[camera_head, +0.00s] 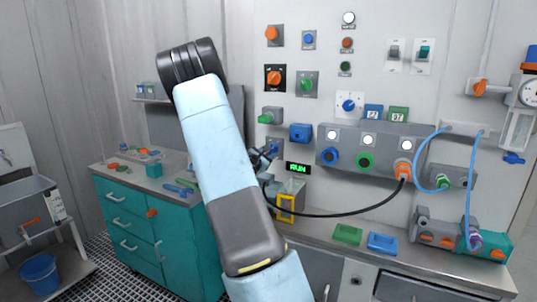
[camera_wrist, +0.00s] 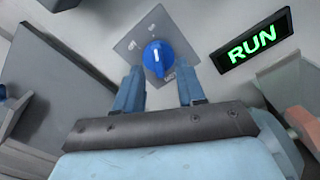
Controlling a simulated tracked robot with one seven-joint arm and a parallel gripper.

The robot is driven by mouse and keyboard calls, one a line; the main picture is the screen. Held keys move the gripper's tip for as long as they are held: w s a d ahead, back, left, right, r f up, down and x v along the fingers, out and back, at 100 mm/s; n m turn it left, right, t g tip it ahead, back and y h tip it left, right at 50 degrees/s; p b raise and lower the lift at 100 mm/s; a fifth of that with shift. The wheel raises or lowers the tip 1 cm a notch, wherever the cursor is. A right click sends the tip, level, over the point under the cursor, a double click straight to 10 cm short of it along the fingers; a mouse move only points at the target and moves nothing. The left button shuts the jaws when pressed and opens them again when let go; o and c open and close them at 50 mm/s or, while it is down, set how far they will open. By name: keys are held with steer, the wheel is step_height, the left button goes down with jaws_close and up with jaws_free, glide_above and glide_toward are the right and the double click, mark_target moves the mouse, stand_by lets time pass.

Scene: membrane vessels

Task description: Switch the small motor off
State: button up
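A blue rotary knob (camera_wrist: 157,57) sits on a grey square plate (camera_wrist: 132,45) on the wall. A white line on the knob points nearly straight up in the wrist view; the plate's lettering is too small to read. My gripper (camera_wrist: 159,68) is open, its two blue fingers on either side of the knob's lower part. I cannot tell whether they touch it. A black display (camera_wrist: 251,46) to the right reads RUN in lit green. In the head view, the display (camera_head: 298,167) shows beside my gripper (camera_head: 266,156), which my arm partly hides.
A grey panel (camera_head: 343,155) with several sockets, a plugged black cable and blue hoses lies to the right. A grey box with a yellow frame (camera_head: 286,208) stands below the display. Other knobs, such as an orange one (camera_head: 275,77), are above. A teal cabinet (camera_head: 125,200) stands left.

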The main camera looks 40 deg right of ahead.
steer(key=v, duration=1.3)
steer(key=shift+a, duration=0.3)
stand_by(0.9)
stand_by(0.5)
steer(key=v, duration=1.4)
